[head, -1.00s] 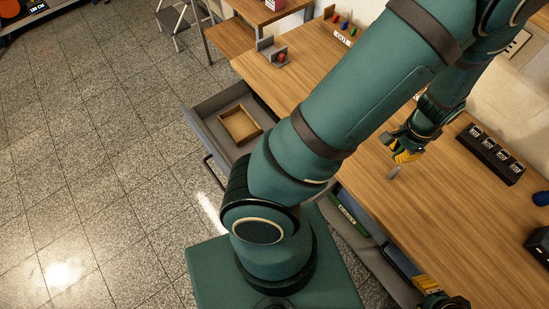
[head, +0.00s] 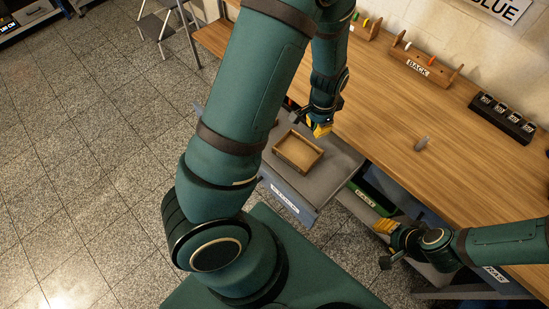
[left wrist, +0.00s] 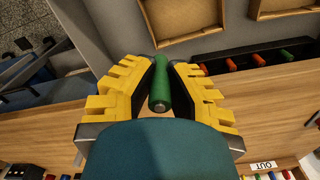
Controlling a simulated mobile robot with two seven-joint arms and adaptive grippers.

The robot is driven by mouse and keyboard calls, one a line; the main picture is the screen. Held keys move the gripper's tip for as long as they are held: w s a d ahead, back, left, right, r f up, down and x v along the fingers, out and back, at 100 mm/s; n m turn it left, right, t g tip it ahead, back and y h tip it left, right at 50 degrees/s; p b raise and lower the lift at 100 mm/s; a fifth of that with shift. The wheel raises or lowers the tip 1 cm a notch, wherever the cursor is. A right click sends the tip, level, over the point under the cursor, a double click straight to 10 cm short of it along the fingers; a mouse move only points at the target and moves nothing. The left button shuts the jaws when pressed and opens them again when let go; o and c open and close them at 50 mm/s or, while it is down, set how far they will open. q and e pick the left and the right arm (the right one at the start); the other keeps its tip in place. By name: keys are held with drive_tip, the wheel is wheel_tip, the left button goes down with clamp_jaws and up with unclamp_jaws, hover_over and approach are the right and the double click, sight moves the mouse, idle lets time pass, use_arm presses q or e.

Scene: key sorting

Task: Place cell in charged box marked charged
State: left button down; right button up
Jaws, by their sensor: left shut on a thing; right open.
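My left gripper (head: 322,129) is over the open grey drawer, close to the wooden tray in it. In the left wrist view its yellow fingers (left wrist: 160,78) are shut on a green cylindrical cell (left wrist: 160,95). The fingers hide the cell in the head view. The wooden tray (head: 289,164) looks empty; it also shows in the left wrist view (left wrist: 187,40), ahead of the fingers. I cannot read a "charged" mark on any box. My right gripper (head: 383,228) is open and empty, low in front of the table's edge.
A black block with several labelled slots (head: 503,117) and a wooden rack marked BACK (head: 420,66) are farther back. A green labelled box (head: 366,196) is below the table edge.

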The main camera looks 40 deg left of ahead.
use_arm(q)
drive_tip(key=a+f+m+b, duration=0.3)
drive_tip(key=a+f+m, duration=0.15)
drive_tip(key=f, duration=0.25)
drive_tip(key=m+b, duration=0.1)
drive_tip(key=b, duration=0.2)
approach(297, 153)
wheel_tip(297, 153, down, 6)
drive_tip(key=shift+d+f, duration=0.1)
drive_tip(key=shift+f, duration=0.1)
drive_tip(key=shift+r, duration=0.1)
drive_tip(key=shift+f, duration=0.2)
drive_tip(key=c, duration=1.1)
unclamp_jaws()
drive_tip(key=shift+r, duration=0.15)
